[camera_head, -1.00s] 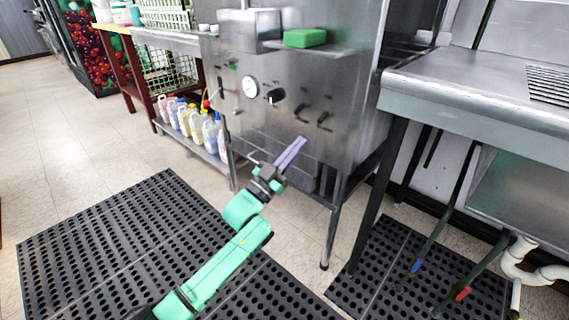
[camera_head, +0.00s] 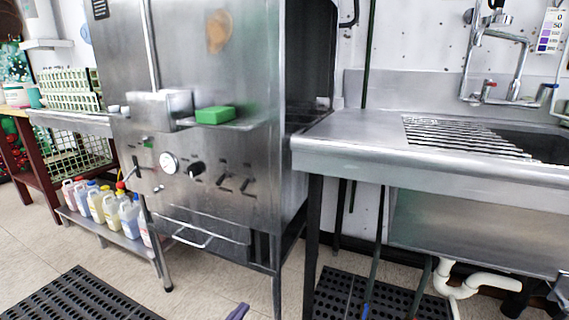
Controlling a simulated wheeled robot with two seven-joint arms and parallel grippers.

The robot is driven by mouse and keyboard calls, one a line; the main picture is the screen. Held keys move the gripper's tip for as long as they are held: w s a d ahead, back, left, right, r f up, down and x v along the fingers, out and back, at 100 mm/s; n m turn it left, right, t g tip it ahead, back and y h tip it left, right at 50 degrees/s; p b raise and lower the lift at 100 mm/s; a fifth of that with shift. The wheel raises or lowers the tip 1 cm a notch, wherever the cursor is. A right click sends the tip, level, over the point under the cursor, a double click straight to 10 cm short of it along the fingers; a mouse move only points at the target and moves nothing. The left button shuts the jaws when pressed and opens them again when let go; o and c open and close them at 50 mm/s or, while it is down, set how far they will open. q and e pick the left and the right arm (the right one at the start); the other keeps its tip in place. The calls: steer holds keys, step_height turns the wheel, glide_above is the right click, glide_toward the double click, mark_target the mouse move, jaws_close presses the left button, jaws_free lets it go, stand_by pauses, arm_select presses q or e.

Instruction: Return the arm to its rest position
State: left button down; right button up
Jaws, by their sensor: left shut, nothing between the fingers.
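My left gripper (camera_head: 238,312) shows only as lavender fingertips at the bottom edge of the head view, left of centre. The fingers are shut with nothing between them. They are low, in front of the steel dishwasher (camera_head: 225,170) and apart from it as far as I can see. The rest of my left arm is below the picture. My right gripper is not in view.
A green sponge-like block (camera_head: 215,115) sits on the dishwasher's ledge. A steel sink counter (camera_head: 360,135) stands to the right. Several bottles (camera_head: 110,207) stand on a low shelf at left. Black floor mats (camera_head: 75,297) lie below; the floor between is clear.

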arm_select(q)
steer(key=s+d+f+n+g+y, duration=0.1)
steer(key=s+f+g, duration=0.3)
steer(key=s+f, duration=0.3)
steer(key=s+d+f+g+y, duration=0.1)
steer(key=s+f+g, duration=0.3)
steer(key=s, duration=0.6)
steer(key=s+a+g+y+p, duration=0.2)
steer(key=s+a+p, duration=0.6)
steer(key=p, duration=0.8)
steer(key=s+a+n+g+y+p, duration=0.1)
steer(key=s+a+g+p, duration=0.3)
steer(key=s+a+p, duration=0.4)
steer(key=s+y+p, duration=0.1)
steer(key=s+p, duration=0.6)
steer(key=p, duration=0.2)
steer(key=shift+y, duration=0.3)
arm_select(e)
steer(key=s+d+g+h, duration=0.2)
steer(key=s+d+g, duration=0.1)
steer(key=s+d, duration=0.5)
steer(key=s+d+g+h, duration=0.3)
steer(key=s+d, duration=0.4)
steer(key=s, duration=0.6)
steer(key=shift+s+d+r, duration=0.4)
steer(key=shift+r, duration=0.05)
